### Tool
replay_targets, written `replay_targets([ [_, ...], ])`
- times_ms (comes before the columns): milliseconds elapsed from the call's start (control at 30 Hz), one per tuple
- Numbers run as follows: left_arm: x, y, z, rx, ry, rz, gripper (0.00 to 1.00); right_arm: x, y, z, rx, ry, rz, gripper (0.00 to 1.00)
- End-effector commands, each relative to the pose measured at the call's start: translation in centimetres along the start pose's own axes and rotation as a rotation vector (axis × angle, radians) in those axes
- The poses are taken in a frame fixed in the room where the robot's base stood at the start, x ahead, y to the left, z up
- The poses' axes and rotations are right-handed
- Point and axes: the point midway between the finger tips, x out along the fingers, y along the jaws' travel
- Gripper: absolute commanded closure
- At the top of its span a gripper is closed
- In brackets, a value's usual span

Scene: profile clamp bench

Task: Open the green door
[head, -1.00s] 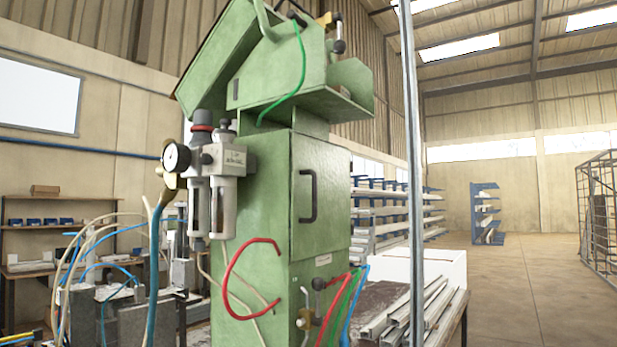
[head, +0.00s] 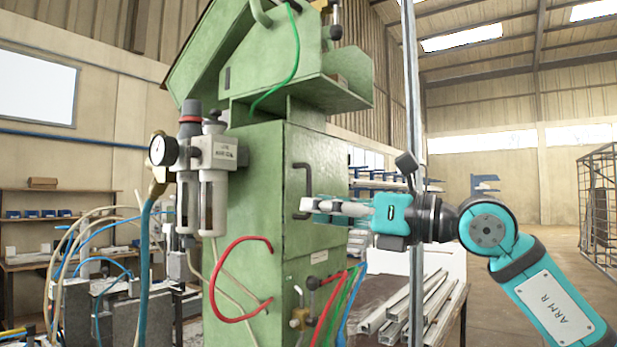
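The green door (head: 328,236) is on the front of the green machine cabinet in the middle of the head view. It looks shut. Its dark bar handle (head: 307,172) stands upright near the door's left edge. My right gripper (head: 308,205) reaches in from the right, with its fingertips at the lower end of the handle and hiding part of it. I cannot tell whether the fingers are spread or closed, or whether they touch the handle. My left gripper does not show.
A metal post (head: 412,120) stands right of the cabinet, behind my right gripper. Metal profiles (head: 425,305) lie on the bench at lower right. Red (head: 213,290), green and blue hoses hang around the cabinet's lower part. A pressure gauge (head: 163,150) and filters sit on its left side.

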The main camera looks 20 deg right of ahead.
Motion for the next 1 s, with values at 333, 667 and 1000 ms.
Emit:
replay_targets([
  [333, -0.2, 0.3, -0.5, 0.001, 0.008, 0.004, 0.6, -7.6, -4.2, 6.9, -0.178, 0.053, -0.35, 0.67],
  [667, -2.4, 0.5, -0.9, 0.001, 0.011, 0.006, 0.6, -2.5, -6.0, 7.1, -0.178, 0.056, -0.349, 0.67],
  [1000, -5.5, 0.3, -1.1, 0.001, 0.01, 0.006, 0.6, 4.4, -8.5, 7.0, -0.177, 0.056, -0.349, 0.67],
])
